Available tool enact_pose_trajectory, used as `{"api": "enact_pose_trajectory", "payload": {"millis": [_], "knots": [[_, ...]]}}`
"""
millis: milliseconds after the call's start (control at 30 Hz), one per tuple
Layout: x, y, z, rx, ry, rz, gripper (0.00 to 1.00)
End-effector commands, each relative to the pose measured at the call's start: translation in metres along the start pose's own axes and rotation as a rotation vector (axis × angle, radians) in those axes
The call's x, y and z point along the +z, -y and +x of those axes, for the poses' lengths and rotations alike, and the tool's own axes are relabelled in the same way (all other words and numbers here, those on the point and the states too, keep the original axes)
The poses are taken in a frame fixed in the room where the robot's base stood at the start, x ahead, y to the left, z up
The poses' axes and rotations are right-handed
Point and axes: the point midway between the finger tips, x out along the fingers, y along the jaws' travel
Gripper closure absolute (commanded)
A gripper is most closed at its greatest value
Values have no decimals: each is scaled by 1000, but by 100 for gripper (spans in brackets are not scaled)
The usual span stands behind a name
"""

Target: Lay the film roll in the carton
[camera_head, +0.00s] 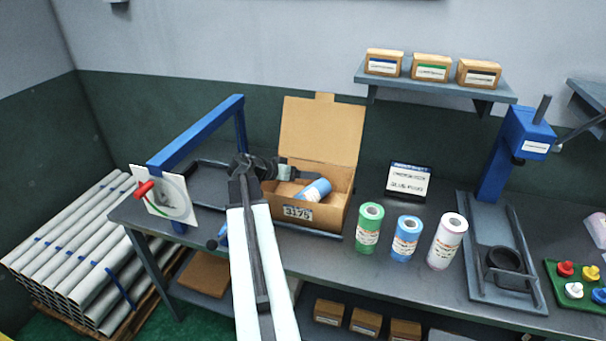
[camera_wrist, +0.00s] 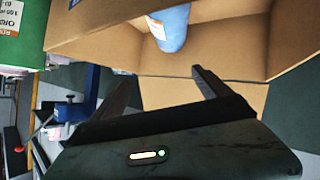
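The open carton (camera_head: 335,213) stands on the bench with its lid raised at the back and a label reading 3175 on its front. A blue film roll (camera_head: 316,190) with a pale label lies slanted inside it, partly hidden by the front wall. In the wrist view the carton (camera_wrist: 112,38) fills the upper part, and the blue roll (camera_wrist: 172,28) lies in it, cut off by the frame's top. My gripper (camera_head: 284,172) is at the carton's left side. In the wrist view my gripper's fingers (camera_wrist: 162,84) are spread with nothing between them, apart from the roll.
Green (camera_head: 368,229), blue (camera_head: 406,239) and white-pink (camera_head: 447,241) rolls stand upright on the bench right of the carton. A sign (camera_head: 408,181) stands behind them. A blue frame (camera_head: 198,133) rises at left, and a blue-headed press (camera_head: 497,165) stands at right.

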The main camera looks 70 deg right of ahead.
Motion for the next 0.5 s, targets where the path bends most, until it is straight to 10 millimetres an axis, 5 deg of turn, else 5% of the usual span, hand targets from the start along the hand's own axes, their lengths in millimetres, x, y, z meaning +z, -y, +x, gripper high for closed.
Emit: {"api": "enact_pose_trajectory", "payload": {"millis": [333,500], "knots": [[-17,-7,-9,1,0,0,12],[-15,-8,-55,-1,-1,-1,12]]}}
